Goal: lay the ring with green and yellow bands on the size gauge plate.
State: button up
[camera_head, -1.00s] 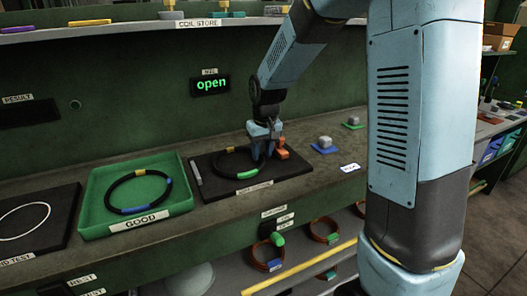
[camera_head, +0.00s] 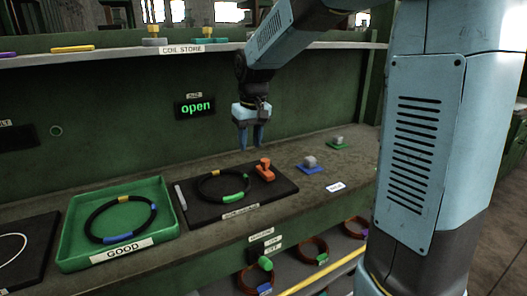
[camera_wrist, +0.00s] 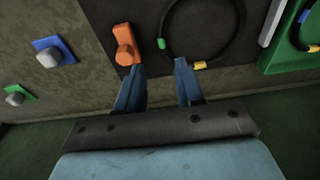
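The black ring with green and yellow bands (camera_head: 233,197) lies flat on the black gauge plate (camera_head: 278,191), its yellow band at the back and green band in front. It also shows in the wrist view (camera_wrist: 161,43), cut off by the top edge. My gripper (camera_head: 250,146) hangs above the back of the plate, clear of the ring. In the wrist view its two fingers (camera_wrist: 158,68) are spread with nothing between them.
An orange clamp-like piece (camera_head: 265,170) stands on the plate right of the ring. A green GOOD tray (camera_head: 70,245) at left holds a ring with blue and yellow bands. Grey blocks on blue (camera_head: 311,163) and green (camera_head: 339,140) bases stand at right. A display reads "open" (camera_head: 196,108).

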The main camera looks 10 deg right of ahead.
jog(key=s+d+r+m+t, duration=0.1)
jog(key=s+d, duration=0.2)
jog(key=s, duration=0.5)
jog(key=s+d+r+m+t, duration=0.1)
jog(key=s+d, duration=0.3)
jog(key=s, duration=0.5)
jog(key=s+d+r+m+t, duration=0.1)
jog(key=s+d+r, duration=0.1)
jog(key=s, duration=0.6)
jog(key=shift+s+d+t+h, duration=0.15)
jog(key=shift+d+t+h, duration=0.2)
jog(key=shift+d, duration=0.5)
